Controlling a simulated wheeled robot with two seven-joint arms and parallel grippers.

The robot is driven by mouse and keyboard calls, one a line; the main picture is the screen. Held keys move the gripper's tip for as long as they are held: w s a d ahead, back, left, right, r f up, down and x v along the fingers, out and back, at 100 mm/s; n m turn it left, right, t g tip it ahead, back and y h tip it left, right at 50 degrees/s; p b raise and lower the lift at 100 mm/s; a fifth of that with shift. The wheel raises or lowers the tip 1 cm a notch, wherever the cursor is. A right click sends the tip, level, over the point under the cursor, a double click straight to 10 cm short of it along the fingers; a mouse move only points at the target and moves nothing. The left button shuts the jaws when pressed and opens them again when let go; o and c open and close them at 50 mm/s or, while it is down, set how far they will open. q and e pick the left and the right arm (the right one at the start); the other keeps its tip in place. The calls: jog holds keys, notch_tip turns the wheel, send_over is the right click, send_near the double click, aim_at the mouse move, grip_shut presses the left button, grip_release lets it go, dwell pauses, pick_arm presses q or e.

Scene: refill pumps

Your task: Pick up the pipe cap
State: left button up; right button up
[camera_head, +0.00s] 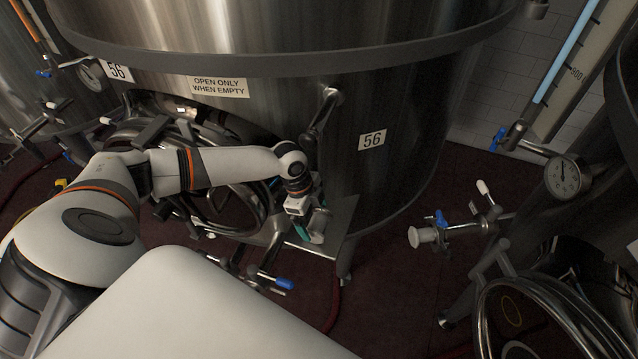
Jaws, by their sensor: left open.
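A small pale metal piece (318,226), which looks like the pipe cap, is on a metal shelf (340,215) at the foot of the big tank. My left gripper (305,230) reaches in from the left and points down at the shelf. Its teal fingers are open, right beside the metal piece. The fingers partly overlap it in the picture, and I cannot tell whether they touch it. My right gripper is out of view.
A steel tank (390,110) labelled 56 rises behind the shelf. A blue-handled valve (283,283) is just below it. To the right are a flanged pipe end (422,237), a gauge (563,177) and another tank. Dark red floor is clear between them.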

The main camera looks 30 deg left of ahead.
pick_arm(q)
jog(key=shift+x, duration=1.25)
jog(key=c, duration=1.2)
